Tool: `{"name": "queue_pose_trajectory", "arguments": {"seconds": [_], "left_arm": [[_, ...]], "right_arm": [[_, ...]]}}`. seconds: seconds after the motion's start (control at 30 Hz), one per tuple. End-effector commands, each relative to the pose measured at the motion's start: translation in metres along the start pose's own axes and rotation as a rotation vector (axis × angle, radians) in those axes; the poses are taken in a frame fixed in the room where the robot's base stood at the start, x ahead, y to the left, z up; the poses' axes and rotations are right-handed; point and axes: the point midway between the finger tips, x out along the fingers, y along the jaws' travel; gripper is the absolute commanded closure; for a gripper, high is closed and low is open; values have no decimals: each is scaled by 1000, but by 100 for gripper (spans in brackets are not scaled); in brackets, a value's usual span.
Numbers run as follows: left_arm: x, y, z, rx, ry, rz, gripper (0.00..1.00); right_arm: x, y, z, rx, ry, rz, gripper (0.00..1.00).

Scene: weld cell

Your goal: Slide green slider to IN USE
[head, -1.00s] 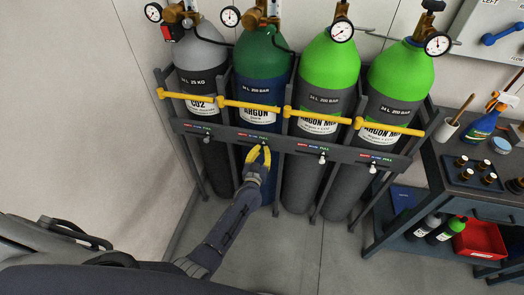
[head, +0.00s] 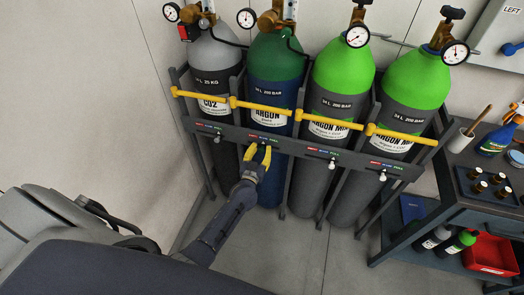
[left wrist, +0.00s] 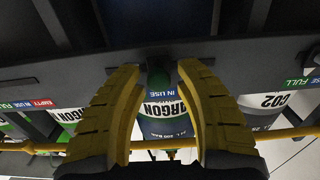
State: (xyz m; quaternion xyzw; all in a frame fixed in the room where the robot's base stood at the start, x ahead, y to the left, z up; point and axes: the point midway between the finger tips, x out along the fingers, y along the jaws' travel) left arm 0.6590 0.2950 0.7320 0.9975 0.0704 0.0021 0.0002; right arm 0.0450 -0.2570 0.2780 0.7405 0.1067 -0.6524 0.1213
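The dark green argon cylinder (head: 275,58) stands second from the left in the rack. My left gripper (head: 258,152) has its yellow fingers at the grey rail just below this cylinder's EMPTY / IN USE / FULL strip (head: 265,138). The fingers hide the slider in the head view. In the left wrist view, the open fingers (left wrist: 158,75) stand on both sides of a dark green piece (left wrist: 158,83), which appears to be the slider. It lines up with the blue IN USE label (left wrist: 168,96). I cannot tell whether the fingers touch it. My right gripper is not in view.
The grey CO2 cylinder (head: 211,60) and two bright green cylinders (head: 343,65) share the rack. White slider knobs (head: 332,166) sit under the neighbouring strips. A yellow bar (head: 262,109) crosses above the rail. A workbench (head: 465,205) stands at the right.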

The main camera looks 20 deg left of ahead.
Motion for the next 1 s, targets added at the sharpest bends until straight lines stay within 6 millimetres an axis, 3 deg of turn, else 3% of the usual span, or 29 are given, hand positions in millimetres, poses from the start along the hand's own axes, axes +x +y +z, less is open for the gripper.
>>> {"name": "queue_pose_trajectory", "arguments": {"seconds": [0.1, 0.47, 1.0], "left_arm": [[0, 0, 1, 0, -2, 1, 55], [-9, 1, 3, 0, -5, 2, 55], [-94, 0, 2, 0, -4, 1, 55]], "right_arm": [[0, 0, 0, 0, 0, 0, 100], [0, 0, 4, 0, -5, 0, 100], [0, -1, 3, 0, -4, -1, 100]]}}
